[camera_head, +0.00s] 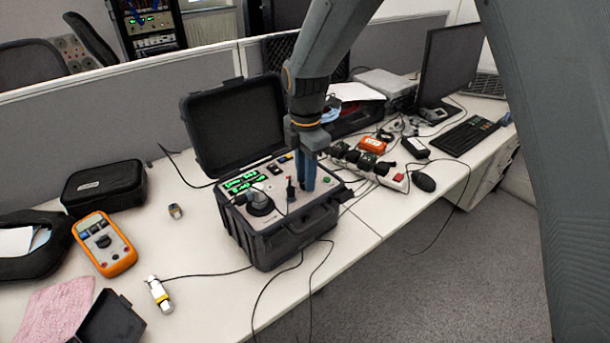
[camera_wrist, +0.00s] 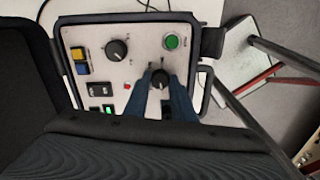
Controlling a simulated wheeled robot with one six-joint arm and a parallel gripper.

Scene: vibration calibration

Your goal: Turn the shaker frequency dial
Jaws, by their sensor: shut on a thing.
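The shaker unit is an open black case (camera_head: 290,243) on the white desk, with a light panel (camera_wrist: 135,68) of controls. My gripper (camera_head: 307,187) points down at the panel's right part. In the wrist view, the blue fingers of my gripper (camera_wrist: 161,82) are shut on a black dial (camera_wrist: 160,77), one finger on each side. A second black dial (camera_wrist: 117,50) stands free to its upper left. The labels are too small to read, so which dial sets frequency cannot be told. In the head view the held dial is hidden by the fingers.
A green button (camera_wrist: 172,42) and yellow and blue buttons (camera_wrist: 80,61) sit near the dials. The raised lid (camera_head: 235,125) stands behind. An orange multimeter (camera_head: 103,243) lies at left; a power strip (camera_head: 385,177) and cables lie at right.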

